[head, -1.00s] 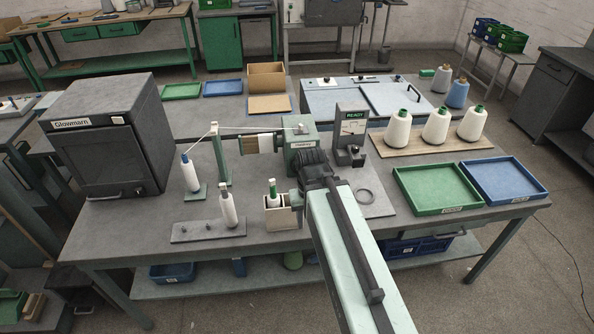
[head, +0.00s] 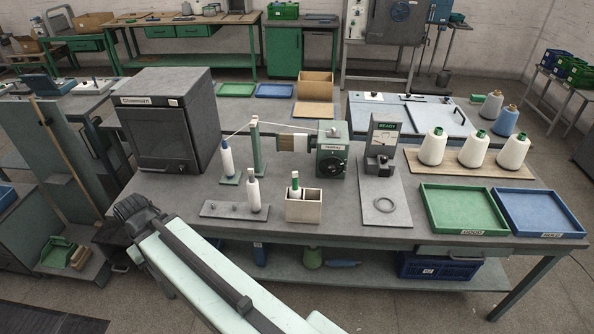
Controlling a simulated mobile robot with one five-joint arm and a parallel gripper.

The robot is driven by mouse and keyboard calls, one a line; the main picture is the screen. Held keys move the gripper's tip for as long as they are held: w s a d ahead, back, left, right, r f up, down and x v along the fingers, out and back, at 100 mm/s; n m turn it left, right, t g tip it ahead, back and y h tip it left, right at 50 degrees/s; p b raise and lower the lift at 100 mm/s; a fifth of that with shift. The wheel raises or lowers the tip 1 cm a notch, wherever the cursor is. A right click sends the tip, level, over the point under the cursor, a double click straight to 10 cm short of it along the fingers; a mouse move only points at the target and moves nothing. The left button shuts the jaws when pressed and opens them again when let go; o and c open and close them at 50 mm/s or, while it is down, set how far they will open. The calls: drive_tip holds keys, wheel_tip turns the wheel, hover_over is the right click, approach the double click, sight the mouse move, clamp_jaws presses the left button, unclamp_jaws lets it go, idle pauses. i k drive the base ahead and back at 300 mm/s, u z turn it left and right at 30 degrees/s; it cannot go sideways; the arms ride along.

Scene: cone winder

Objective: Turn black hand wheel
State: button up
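The black hand wheel (head: 332,164) is on the front face of the green winder box (head: 341,144), near the middle of the workbench. It faces me and shows unobstructed. My gripper (head: 132,207) is at the far left, in front of the bench's left end, well away from the wheel. It is seen from behind and its fingertips are hidden, so I cannot tell if it is open or shut. A bar with pale yarn (head: 294,143) extends left from the winder.
A beige box with a bobbin (head: 303,207) stands in front of the winder. A bobbin on a peg board (head: 236,209) is to its left. A dark cabinet (head: 163,120) stands at the left.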

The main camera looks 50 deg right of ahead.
sight(332, 170)
drive_tip(key=u, duration=0.1)
drive_tip(key=k, duration=1.15)
drive_tip(key=z, duration=0.65)
drive_tip(key=i, duration=1.5)
